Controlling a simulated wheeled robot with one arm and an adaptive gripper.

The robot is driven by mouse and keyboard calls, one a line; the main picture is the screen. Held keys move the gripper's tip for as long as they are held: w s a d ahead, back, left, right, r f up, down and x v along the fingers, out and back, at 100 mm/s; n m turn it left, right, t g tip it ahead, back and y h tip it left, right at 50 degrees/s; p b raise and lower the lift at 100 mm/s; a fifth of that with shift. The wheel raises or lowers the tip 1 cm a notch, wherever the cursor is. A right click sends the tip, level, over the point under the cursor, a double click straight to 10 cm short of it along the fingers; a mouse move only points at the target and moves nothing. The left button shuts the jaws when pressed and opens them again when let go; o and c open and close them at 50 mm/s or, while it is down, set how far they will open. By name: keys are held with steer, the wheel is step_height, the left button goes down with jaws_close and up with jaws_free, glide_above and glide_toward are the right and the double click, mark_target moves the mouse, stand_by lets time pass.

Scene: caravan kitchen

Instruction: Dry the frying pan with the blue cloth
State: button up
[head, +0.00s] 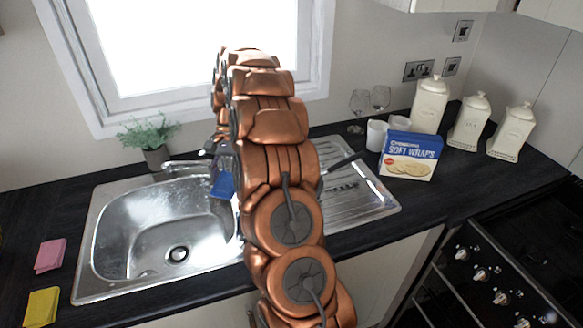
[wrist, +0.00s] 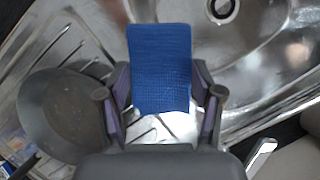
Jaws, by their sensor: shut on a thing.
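The blue cloth (wrist: 160,65) is held between the fingers of my gripper (wrist: 160,88) in the wrist view. In the head view the cloth (head: 222,183) hangs near the right side of the sink bowl. The frying pan (wrist: 62,115) is dark grey and round, and lies on the ridged draining board to the left of my gripper in the wrist view. In the head view only the pan's dark handle (head: 345,162) shows clearly, since my arm hides the rest. The cloth is apart from the pan.
The steel sink bowl (head: 130,235) is empty, with a tap (head: 188,166) behind it. A pink cloth (head: 50,256) and a yellow cloth (head: 41,307) lie at the left. A soft wraps box (head: 409,157), white mugs (head: 377,136), glasses and white canisters (head: 430,105) stand at the right.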

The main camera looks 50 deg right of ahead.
steer(key=s+d+r+m+t+b, duration=0.1)
steer(key=s+d+m+t, duration=0.1)
steer(key=s+d+m, duration=0.5)
steer(key=s+d+m+t+b, duration=0.2)
steer(key=s+d+m, duration=0.15)
steer(key=d, duration=0.55)
steer(key=shift+m, duration=0.45)
steer(key=shift+w+f+b, duration=0.15)
steer(key=shift+f+b, duration=0.6)
steer(key=shift+f, duration=2.35)
steer(key=shift+a+f, duration=0.1)
steer(key=shift+f, duration=0.7)
steer(key=shift+s+d+b, duration=0.3)
steer(key=shift+s+d, duration=0.1)
steer(key=shift+d, duration=0.3)
steer(key=shift+w, duration=0.1)
steer(key=shift+w, duration=0.7)
